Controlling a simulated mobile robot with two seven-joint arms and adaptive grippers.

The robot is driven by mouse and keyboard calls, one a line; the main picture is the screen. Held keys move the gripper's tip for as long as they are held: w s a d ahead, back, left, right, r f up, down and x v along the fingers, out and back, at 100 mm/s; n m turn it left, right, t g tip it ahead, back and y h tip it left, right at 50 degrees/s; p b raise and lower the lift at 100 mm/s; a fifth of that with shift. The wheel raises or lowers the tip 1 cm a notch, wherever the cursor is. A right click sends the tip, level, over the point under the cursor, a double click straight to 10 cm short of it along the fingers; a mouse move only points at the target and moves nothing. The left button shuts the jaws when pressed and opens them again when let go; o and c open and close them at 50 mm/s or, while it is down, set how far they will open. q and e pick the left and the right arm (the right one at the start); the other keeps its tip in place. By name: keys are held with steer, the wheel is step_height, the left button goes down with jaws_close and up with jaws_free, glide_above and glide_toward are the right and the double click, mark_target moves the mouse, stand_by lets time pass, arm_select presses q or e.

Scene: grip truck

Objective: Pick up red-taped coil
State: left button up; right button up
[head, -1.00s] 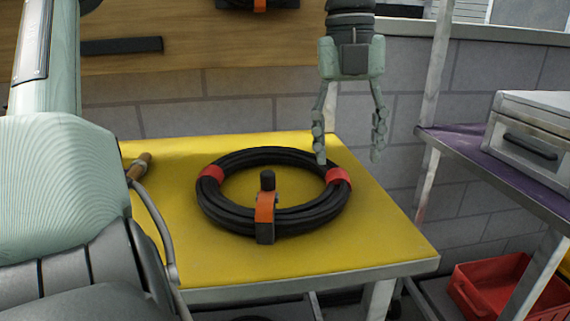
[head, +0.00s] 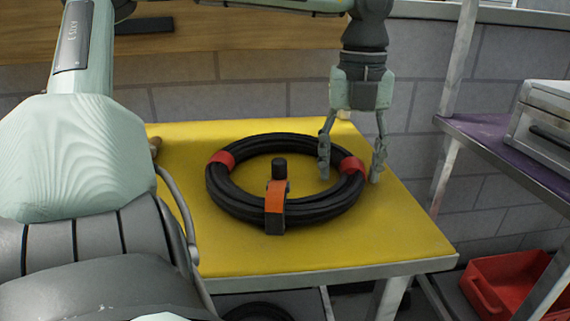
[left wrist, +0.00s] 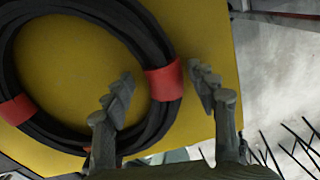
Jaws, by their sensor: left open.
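The coil (head: 237,200) is a black cable ring with red tape bands, lying flat on a yellow table top (head: 330,250). An orange strap with a black plug (head: 276,205) stands at its near side. The right red tape band (head: 351,165) also shows in the left wrist view (left wrist: 163,82). My left gripper (head: 350,174) is open, pointing down at the coil's right side. In the left wrist view its fingers (left wrist: 160,98) lie either side of the red-taped section, one over the ring's inside and one outside. Contact with the coil cannot be told. My right gripper is not in view.
A purple shelf (head: 480,135) with a grey metal case (head: 540,125) stands to the right. A red bin (head: 495,285) sits low at the right. A wooden panel and a grey block wall (head: 270,98) are behind the table. The table's front yellow area is clear.

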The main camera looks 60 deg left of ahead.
arm_select(q)
jaws_close()
stand_by(0.3)
steer(key=shift+r, duration=0.2)
